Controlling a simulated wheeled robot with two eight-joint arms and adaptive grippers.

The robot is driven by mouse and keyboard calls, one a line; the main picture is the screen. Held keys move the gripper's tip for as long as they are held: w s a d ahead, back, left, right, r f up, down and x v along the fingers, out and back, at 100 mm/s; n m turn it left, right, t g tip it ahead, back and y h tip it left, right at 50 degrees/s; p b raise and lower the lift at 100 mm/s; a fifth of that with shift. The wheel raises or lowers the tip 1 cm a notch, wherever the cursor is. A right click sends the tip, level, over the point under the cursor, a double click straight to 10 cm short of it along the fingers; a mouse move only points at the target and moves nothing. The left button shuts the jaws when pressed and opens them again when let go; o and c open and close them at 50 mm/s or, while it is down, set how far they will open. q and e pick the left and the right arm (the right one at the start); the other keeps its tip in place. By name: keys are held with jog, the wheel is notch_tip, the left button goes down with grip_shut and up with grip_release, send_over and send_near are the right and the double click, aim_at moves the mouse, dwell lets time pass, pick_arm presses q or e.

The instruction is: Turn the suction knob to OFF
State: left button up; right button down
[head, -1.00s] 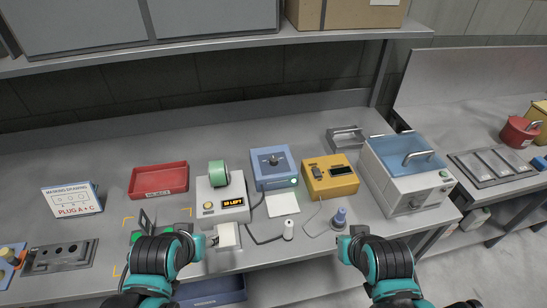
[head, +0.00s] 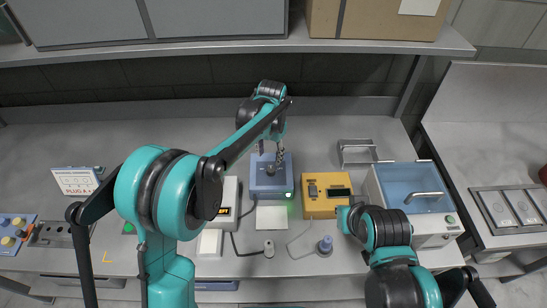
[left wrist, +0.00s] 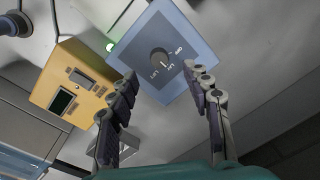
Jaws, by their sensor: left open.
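The blue box (head: 267,189) stands at the middle of the bench with a dark round knob on its top. In the left wrist view the knob (left wrist: 160,58) sits on a grey plate of the blue box (left wrist: 185,33); small labels beside it are too small to read surely. My left gripper (head: 271,155) is open above the back of the box, partly covering the knob in the head view. In the left wrist view its fingers (left wrist: 160,74) stand apart on either side below the knob, with nothing between them.
A green light (head: 290,195) glows on the blue box. A yellow device (head: 322,207) stands close on its right, and a white device (head: 228,212) on its left, partly behind my arm. A blue-lidded bin (head: 412,190) is farther right.

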aim_at(271, 169)
pick_arm(q)
jog(key=shift+w+d+f, duration=0.35)
jog(key=shift+d, duration=0.05)
jog(key=shift+w+f, duration=0.1)
jog(key=shift+f, duration=0.2)
notch_tip(271, 169, down, 7)
jog(key=shift+a+f+b, duration=0.15)
jog(key=shift+f+b, duration=0.05)
jog(key=shift+b, duration=0.6)
grip_shut()
